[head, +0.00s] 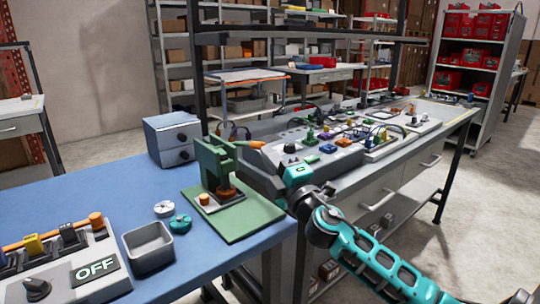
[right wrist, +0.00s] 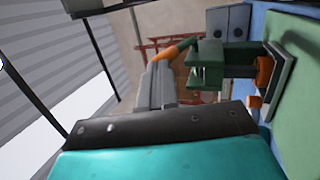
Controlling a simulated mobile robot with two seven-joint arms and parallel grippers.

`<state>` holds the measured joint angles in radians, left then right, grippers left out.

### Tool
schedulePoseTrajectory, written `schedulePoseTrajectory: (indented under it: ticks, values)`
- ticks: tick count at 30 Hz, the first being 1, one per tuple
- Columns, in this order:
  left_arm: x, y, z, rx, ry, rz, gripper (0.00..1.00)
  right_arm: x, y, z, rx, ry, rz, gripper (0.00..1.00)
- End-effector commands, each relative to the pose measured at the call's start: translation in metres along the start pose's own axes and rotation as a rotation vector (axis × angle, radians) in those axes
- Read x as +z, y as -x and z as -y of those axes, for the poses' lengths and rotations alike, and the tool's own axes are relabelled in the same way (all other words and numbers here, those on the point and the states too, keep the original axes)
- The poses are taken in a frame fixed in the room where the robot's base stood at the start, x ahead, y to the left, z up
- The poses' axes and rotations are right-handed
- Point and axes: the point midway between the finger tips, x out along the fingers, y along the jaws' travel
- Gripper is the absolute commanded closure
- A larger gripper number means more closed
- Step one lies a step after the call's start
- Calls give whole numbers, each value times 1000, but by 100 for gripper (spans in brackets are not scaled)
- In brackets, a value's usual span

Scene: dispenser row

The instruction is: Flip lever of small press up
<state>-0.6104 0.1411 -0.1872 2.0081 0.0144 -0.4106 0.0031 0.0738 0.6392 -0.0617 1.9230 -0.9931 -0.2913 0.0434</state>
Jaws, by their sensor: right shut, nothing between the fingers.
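The small press (head: 212,165) is green and stands on a green base plate (head: 245,222) at the right end of the blue table. Its lever (head: 250,145) has an orange handle and sticks out to the right from the press's top, close to level in the head view. The lever also shows in the right wrist view (right wrist: 175,50). My right gripper (head: 249,160) is shut and empty. Its grey fingers (right wrist: 160,82) are close by the lever's free end; I cannot tell whether they touch. My left gripper is not in view.
A grey two-drawer box (head: 170,140) stands behind the press. A grey open bin (head: 148,246), two small round parts (head: 180,224) and a panel reading OFF (head: 97,269) are to the left. A bench crowded with small devices (head: 340,140) lies behind my right arm.

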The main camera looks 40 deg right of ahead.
Motion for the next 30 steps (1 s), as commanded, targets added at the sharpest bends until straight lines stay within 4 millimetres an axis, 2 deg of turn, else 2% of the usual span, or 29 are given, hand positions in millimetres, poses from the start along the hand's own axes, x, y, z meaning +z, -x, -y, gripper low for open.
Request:
schedulePoseTrajectory:
  ticks: [13,19,25,26,30]
  values:
    - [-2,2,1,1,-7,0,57,0,-3,-2,0,0,0,100]
    - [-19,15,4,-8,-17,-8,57,-2,-17,-30,2,-3,0,100]
    - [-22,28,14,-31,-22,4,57,-4,-37,-52,2,-2,0,100]
    - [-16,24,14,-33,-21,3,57,-4,-33,-44,-1,-1,-1,100]
    - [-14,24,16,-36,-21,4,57,-4,-32,-43,0,0,-1,100]
